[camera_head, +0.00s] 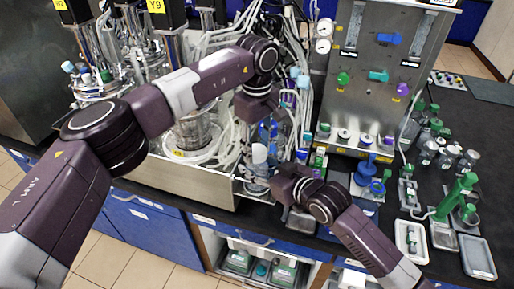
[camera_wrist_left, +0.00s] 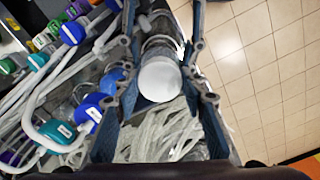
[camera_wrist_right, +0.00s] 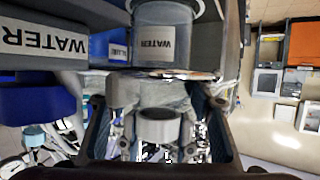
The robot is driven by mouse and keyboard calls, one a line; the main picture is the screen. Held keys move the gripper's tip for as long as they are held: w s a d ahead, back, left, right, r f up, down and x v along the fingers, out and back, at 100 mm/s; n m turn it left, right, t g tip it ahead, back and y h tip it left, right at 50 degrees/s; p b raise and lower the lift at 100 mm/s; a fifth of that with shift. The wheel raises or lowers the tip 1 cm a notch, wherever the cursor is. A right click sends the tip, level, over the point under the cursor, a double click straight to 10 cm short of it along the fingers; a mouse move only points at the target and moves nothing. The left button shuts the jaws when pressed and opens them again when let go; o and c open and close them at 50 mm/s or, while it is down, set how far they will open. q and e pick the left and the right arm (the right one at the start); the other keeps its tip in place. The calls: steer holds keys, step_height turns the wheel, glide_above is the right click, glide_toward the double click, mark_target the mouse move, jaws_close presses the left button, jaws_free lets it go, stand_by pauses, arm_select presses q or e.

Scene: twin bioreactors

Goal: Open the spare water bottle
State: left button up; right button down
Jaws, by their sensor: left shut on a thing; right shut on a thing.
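The spare water bottle (camera_head: 256,171) stands at the bench front, with a white cap (camera_head: 259,153) on top, partly hidden by my arms. My left gripper (camera_head: 257,140) is above it. In the left wrist view the white cap (camera_wrist_left: 160,79) is between its two fingers (camera_wrist_left: 163,60), which are shut on it. My right gripper (camera_head: 277,184) comes in from the right, low beside the bottle, and is shut on it. In the right wrist view its fingers (camera_wrist_right: 168,100) frame a clear body with a pale ring; a WATER label (camera_wrist_right: 155,43) shows upside down beyond. The exact grip is partly hidden.
Bioreactor glassware and tubing (camera_head: 190,135) crowd the left. A steel panel (camera_head: 370,85) stands behind. Green-capped bottles (camera_head: 430,145) and trays (camera_head: 478,256) are on the right. The bench edge and blue cabinets (camera_head: 145,222) are in front.

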arm_select(q)
steer(key=n, duration=2.1)
steer(key=shift+n, duration=0.3)
steer(key=n, duration=0.5)
steer(key=shift+r, duration=0.1)
steer(key=n, duration=0.5)
steer(key=shift+n, duration=0.3)
steer(key=n, duration=1)
steer(key=shift+n, duration=0.3)
steer(key=n, duration=0.6)
